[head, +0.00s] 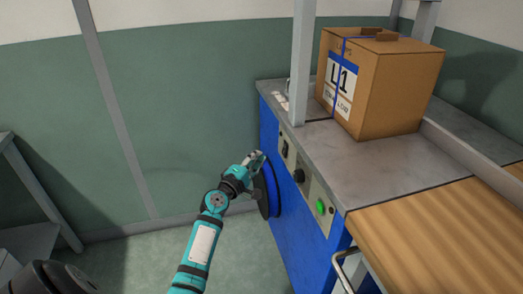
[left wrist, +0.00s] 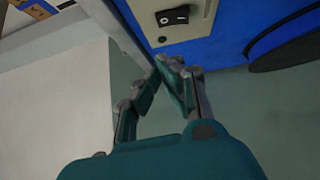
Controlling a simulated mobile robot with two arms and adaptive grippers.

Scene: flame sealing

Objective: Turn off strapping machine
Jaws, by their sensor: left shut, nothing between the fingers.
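The strapping machine has a blue body and a grey metal top (head: 300,141). A beige control panel (head: 310,188) on its side carries a black rocker switch (head: 285,149), a black knob (head: 299,175) and a green button (head: 320,207). My left gripper (head: 257,158) is shut and empty, beside the panel's far end near the rocker switch. In the left wrist view, the rocker switch (left wrist: 173,16) lies beyond the fingertips (left wrist: 163,72), with a visible gap. My right gripper is not in view.
A cardboard box (head: 385,85) marked L1, with blue strap around it, stands on the machine top. A dark round reel (head: 271,190) is on the machine's side, close to my left gripper. A wooden surface (head: 440,232) adjoins at right. Floor left of the machine is clear.

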